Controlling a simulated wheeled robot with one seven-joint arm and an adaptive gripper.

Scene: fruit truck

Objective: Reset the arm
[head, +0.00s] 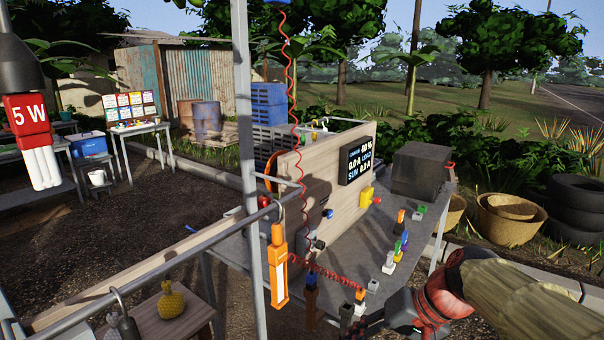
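My arm enters at the lower right, with a tan sleeve, a red band and a grey wrist. My gripper (370,324) is dark and low in the head view, just beyond the wrist. Its fingers are small and partly cut off by the bottom edge, so I cannot tell whether they are open or shut, or hold anything. It appears close to the small coloured connectors near the bench's front edge; whether it touches them is unclear.
The grey bench (345,240) carries a wooden panel (325,190) with a display (357,160), a dark box (421,170) and several coloured connectors. A metal post (247,150), an orange hanging tool (278,265) and a red coiled cord (289,90) stand left of the arm. Baskets (507,222) and tyres (577,205) lie right.

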